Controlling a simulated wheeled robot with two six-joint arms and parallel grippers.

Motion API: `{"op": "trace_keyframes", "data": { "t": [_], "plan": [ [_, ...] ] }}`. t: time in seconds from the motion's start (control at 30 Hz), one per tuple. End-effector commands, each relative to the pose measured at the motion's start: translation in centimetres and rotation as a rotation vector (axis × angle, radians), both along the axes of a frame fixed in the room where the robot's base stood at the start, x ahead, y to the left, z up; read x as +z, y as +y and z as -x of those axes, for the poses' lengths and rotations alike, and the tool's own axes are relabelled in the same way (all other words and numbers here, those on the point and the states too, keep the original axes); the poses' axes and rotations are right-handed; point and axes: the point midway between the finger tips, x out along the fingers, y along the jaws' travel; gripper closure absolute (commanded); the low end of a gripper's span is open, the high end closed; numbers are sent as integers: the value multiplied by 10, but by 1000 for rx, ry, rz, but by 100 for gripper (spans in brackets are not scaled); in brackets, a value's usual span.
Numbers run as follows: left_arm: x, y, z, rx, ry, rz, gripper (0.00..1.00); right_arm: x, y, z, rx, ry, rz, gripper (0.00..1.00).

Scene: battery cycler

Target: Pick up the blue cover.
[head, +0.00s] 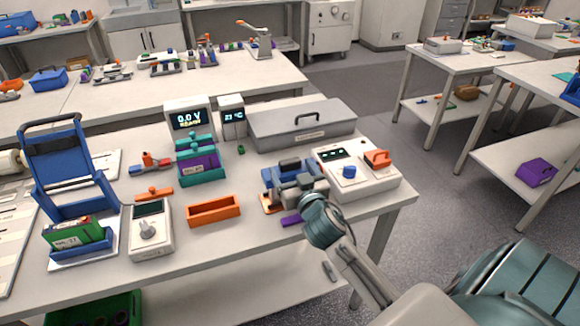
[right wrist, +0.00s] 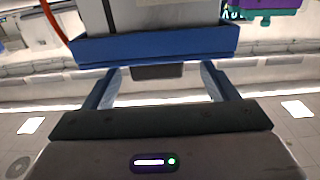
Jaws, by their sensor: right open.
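The blue cover (head: 278,174) appears as a blue block with a dark top on the table, in front of the grey lidded case in the head view. My right gripper (head: 290,189) is beside it on its near side and partly hides it. In the right wrist view a wide blue piece (right wrist: 150,46) with a grey block behind it spans the space just ahead of my right gripper (right wrist: 160,74). The two fingers are spread apart, with nothing clearly held between them. Whether they touch the blue piece I cannot tell. My left gripper is not in view.
A white instrument (head: 355,176) with a blue knob stands right of the blue cover. An empty orange tray (head: 213,211) lies to its left, with a teal and purple holder (head: 198,165) behind. The grey lidded case (head: 300,124) closes off the back.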

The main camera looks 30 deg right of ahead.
Motion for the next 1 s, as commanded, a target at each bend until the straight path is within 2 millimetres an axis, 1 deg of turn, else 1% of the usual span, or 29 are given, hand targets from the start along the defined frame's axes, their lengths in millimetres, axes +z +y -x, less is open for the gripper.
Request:
{"op": "trace_keyframes", "data": {
  "t": [0.1, 0.2, 0.3, 0.4, 0.63, 0.77, 0.8, 0.9, 1.0],
  "plan": [
    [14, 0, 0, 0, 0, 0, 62, 7, -6, -14, -1, 1, 2, 20],
    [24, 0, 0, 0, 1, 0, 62, 9, -11, -29, -1, 1, 1, 20],
    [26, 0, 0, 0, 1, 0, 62, 6, -13, -41, -1, 2, 0, 20],
    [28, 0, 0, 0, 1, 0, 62, 4, -15, -47, 0, 2, 0, 20],
    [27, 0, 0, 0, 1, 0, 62, 3, -15, -47, 0, 2, 0, 20],
    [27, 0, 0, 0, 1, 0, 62, 3, -15, -47, 0, 2, 0, 46],
    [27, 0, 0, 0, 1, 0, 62, 3, -15, -47, 0, 2, 0, 53],
    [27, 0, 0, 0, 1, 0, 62, 3, -15, -47, 0, 2, 0, 72],
    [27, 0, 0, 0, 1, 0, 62, 3, -15, -47, 0, 1, 0, 72]
  ]
}}
